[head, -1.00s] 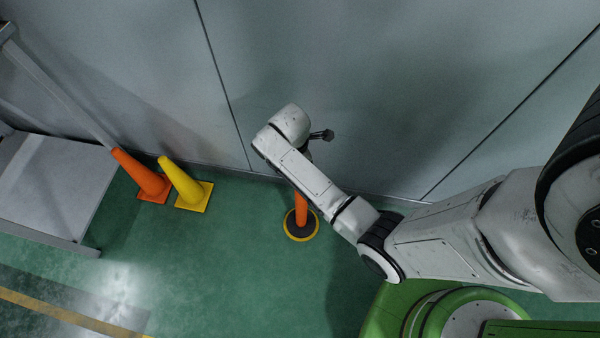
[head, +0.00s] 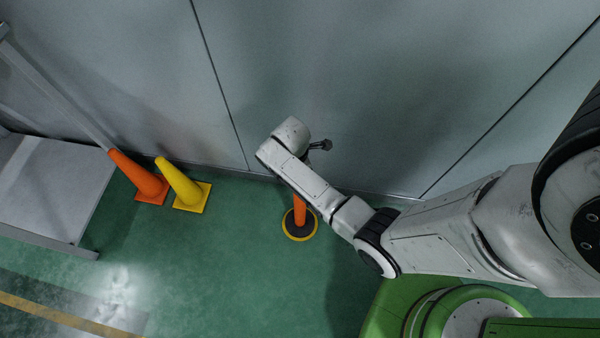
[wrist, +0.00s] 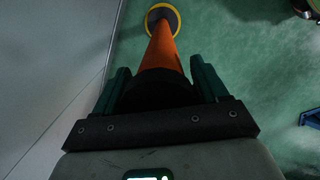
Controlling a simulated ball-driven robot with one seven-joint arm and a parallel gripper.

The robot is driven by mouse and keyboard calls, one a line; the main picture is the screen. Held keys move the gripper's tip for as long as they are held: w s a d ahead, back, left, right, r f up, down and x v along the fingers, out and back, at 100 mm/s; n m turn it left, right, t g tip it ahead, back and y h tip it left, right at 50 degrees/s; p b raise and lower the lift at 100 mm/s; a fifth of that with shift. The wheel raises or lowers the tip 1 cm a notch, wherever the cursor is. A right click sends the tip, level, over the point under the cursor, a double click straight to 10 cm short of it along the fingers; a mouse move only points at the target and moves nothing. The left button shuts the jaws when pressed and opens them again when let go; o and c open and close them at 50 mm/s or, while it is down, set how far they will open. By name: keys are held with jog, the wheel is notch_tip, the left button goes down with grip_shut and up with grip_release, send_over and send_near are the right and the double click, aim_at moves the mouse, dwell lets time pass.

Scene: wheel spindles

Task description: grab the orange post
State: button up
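The orange post (head: 300,210) stands upright on a dark round base with a yellow rim, near the wall. My arm hides its upper part in the head view. In the wrist view the orange post (wrist: 163,50) runs away from the camera down to its base, with a black section at its near end. My gripper (wrist: 159,66) has its two green fingers apart, one on each side of the post's near end. The fingers look open, with no clear contact on the orange part. The head view does not show the fingers clearly.
A grey wall (head: 330,60) stands close behind the post. An orange cone (head: 138,177) and a yellow cone (head: 183,186) stand to the left, beside a grey platform (head: 50,185). The green floor (head: 220,265) in front of the post is clear.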

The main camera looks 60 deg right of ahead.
grip_shut()
jog(key=shift+w+r, duration=0.1)
jog(key=shift+r, duration=0.05)
dwell(0.6)
